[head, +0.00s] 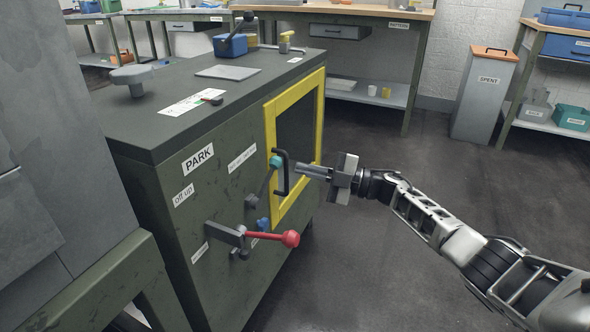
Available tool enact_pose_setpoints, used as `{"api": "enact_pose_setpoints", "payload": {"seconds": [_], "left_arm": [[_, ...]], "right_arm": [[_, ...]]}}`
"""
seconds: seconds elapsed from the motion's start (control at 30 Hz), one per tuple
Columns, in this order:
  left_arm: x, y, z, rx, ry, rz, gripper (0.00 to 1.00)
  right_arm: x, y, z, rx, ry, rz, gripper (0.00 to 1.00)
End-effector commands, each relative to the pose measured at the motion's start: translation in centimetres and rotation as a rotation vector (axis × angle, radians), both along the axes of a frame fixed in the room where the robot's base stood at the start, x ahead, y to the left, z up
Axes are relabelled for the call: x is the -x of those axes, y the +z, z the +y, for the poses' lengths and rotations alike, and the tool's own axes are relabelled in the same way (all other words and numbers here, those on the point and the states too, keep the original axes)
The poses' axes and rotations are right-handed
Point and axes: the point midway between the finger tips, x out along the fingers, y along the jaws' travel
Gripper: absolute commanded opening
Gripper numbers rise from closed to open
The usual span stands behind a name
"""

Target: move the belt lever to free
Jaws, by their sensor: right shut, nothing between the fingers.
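Several levers are on the side of a dark green machine cabinet (140,195). One lever has a red knob (290,239) and points right from a grey bracket. Another has a teal knob (276,161) and slants up to the right from its pivot. A blue knob (263,224) shows low, partly behind the red lever. I cannot read which lever is the belt lever. My right gripper (299,170) is shut and empty, just right of the black door handle (283,188) and the teal knob. I cannot tell whether it touches the handle. My left gripper is out of view.
A yellow-framed door (271,123) with a dark window is on the cabinet's side. A PARK label (198,157) is on the panel. A grey SPENT bin (484,95) and workbenches stand behind. The floor (400,270) right of the cabinet is clear.

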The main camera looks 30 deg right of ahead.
Motion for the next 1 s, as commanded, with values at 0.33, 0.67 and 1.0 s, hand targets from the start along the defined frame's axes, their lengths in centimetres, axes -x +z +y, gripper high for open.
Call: {"api": "enact_pose_setpoints", "payload": {"seconds": [0.33, 0.67, 1.0], "left_arm": [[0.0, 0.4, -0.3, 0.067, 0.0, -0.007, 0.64], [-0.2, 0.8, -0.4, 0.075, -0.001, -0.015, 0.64], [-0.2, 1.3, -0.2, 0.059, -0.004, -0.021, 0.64]], "right_arm": [[1.9, -0.6, -3.3, -0.001, 0.013, -0.001, 0.0], [2.1, -0.5, -3.5, -0.002, 0.015, -0.001, 0.0], [2.1, 0.2, -3.4, -0.002, 0.016, -0.003, 0.0]]}}
